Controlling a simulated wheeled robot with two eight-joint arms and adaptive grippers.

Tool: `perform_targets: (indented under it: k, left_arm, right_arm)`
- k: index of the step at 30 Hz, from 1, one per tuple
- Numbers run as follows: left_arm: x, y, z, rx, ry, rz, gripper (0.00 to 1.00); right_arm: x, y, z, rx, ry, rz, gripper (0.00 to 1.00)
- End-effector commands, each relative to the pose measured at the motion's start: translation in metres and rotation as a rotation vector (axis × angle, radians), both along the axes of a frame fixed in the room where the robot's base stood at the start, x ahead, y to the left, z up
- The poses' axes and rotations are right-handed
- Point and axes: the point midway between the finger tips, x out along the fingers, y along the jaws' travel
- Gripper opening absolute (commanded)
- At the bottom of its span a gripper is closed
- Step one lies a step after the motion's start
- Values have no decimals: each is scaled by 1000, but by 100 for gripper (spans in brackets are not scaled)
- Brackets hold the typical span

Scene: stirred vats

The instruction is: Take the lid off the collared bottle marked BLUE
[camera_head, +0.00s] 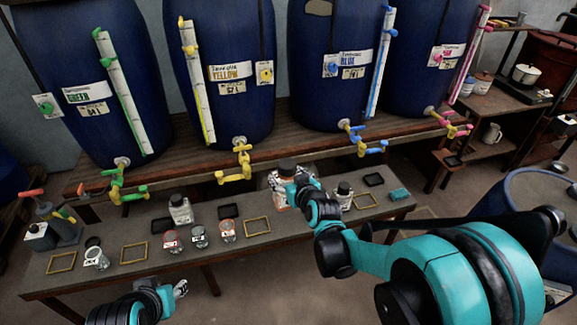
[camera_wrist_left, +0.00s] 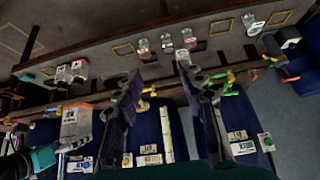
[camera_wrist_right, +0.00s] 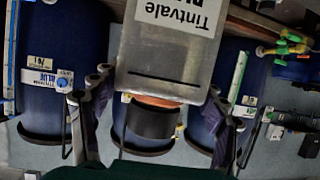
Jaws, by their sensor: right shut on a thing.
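A clear bottle (camera_head: 275,181) with a dark lid stands upright at the bench's middle. In the right wrist view the bottle (camera_wrist_right: 170,60) shows upside down, with a label reading "Tintvale BL", cut off by the frame, an orange collar (camera_wrist_right: 160,101) and a black lid (camera_wrist_right: 150,120) on it. My right gripper (camera_head: 291,187) is shut on the bottle, its fingers either side of the body near the collar, apart from the lid. I cannot tell whether the bottle touches the bench. My left gripper (camera_wrist_left: 157,78) is open and empty, near the bench's front edge.
On the bench (camera_head: 230,255) are several small jars, a white-labelled bottle (camera_head: 180,209), a smaller dark-lidded bottle (camera_head: 344,194), yellow frames (camera_head: 257,227) and black trays. Blue vats with coloured taps, including a blue tap (camera_head: 360,138), stand behind. A teal block (camera_head: 399,195) lies at the right end.

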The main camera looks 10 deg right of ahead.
Motion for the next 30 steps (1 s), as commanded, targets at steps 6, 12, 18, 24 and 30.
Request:
perform_targets:
  k: [6,12,18,24,30]
  left_arm:
    - [0,0,0,0,0,0,40]
    - [0,0,0,0,0,0,40]
    - [0,0,0,0,0,0,40]
    - [0,0,0,0,0,0,40]
    - [2,-1,3,7,6,-13,72]
  right_arm:
    - [-9,21,-17,3,4,146,21]
    - [-22,54,-41,3,1,374,21]
    - [-42,101,-73,3,-2,691,21]
    - [-56,133,-95,1,-1,903,21]
    - [-62,145,-103,-1,-2,985,21]
